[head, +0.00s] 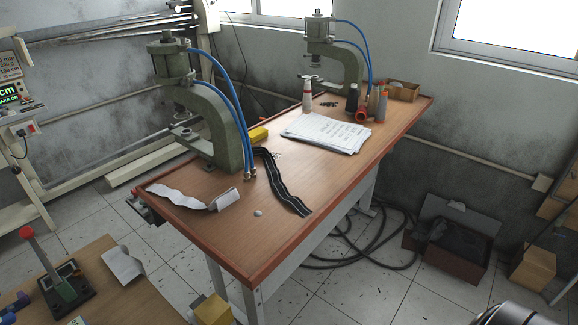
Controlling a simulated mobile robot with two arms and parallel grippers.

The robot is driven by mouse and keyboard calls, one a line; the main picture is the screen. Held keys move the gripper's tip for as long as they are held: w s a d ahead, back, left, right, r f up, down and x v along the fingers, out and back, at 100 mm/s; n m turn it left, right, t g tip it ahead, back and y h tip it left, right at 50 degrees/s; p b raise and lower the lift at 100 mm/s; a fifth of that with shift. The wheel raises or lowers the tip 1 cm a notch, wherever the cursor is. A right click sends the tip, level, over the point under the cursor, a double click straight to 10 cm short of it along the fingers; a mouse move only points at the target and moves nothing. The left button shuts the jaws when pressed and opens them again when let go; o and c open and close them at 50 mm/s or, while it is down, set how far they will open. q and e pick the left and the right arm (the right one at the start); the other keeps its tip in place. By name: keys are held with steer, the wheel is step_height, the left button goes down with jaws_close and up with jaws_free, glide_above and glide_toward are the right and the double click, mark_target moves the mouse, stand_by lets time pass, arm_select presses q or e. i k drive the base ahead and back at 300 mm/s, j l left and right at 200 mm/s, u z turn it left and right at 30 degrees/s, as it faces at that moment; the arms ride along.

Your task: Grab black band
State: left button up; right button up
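The black band (281,184) lies on the wooden table (240,245) in the head view. It is a long dark strip with light lines along it. It runs from beside the near green press toward the table's front right edge, in slight waves. Nothing holds it. Its far end is close to the press base and partly hard to make out. Neither of my grippers shows in this view. A rounded metal part at the bottom right corner seems to be part of my own body.
A green press (222,140) with blue hoses stands left of the band, and another green press (350,62) stands at the back. White strips (178,197), a paper stack (325,133) and bottles (307,95) share the table. A smaller table (120,300) stands front left.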

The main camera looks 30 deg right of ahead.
mark_target(279, 188)
steer(key=z, duration=0.95)
steer(key=i+l, duration=0.1)
steer(key=l+u, duration=0.05)
